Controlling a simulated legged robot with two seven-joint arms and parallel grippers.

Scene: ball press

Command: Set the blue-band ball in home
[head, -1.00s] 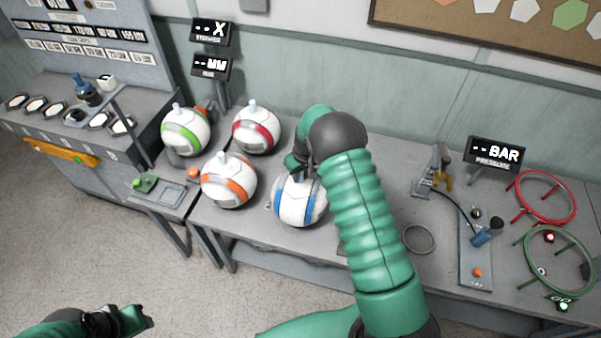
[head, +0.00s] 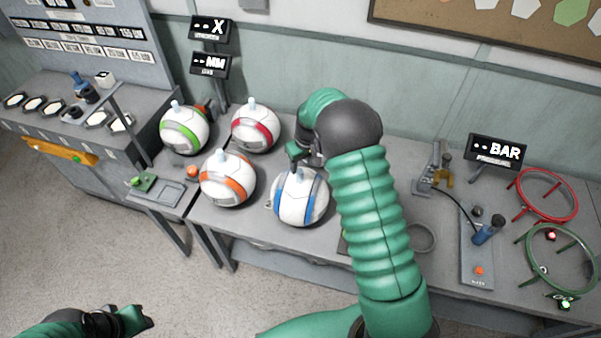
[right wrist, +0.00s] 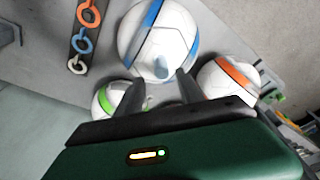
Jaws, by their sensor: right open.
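The blue-band ball (head: 300,200) is white with blue bands and a pale peg on top. It sits on the table at the front, right of the orange-band ball, and shows large in the right wrist view (right wrist: 157,35). My right gripper (head: 294,160) is open by the top of this ball. In the right wrist view its fingers (right wrist: 160,84) are spread beside the peg, with no grip on it. My left gripper (head: 140,318) is low at the left, away from the table; its jaws are unclear. I cannot tell which place is home.
Orange-band (head: 228,178), green-band (head: 184,128) and red-band (head: 255,128) balls stand close by. A grey ring (head: 421,238) lies right of my arm. Red (head: 545,196) and green (head: 560,260) ring stands are at the right. A strip of coloured rings (right wrist: 83,38) shows in the wrist view.

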